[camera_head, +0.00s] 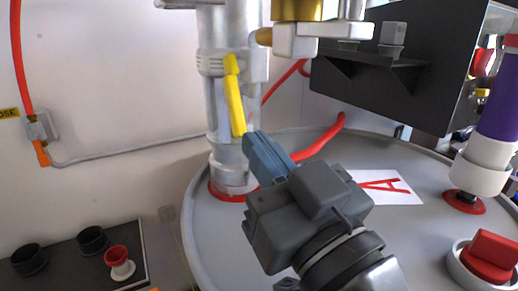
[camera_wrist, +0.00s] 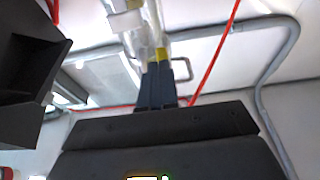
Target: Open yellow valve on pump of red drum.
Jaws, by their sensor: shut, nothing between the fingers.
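The yellow valve handle (camera_head: 234,95) hangs down along the grey pump pipe (camera_head: 222,120), slightly tilted, its lower end near my fingertips. The pipe rises from the grey drum top (camera_head: 400,240) through a red ring. My gripper (camera_head: 256,142) is shut and empty, its blue-grey fingers pointing up and left beside the handle's lower end. I cannot tell whether they touch it. In the wrist view the shut fingers (camera_wrist: 158,70) point at the pipe, with a bit of yellow (camera_wrist: 161,54) just beyond the tips.
A black box with a bracket (camera_head: 400,75) stands at the right, above the drum. A purple and white cylinder (camera_head: 495,120) and a red cap (camera_head: 490,256) are at the right edge. A red hose (camera_head: 322,141) runs behind my gripper. A black tray with cups (camera_head: 90,255) lies lower left.

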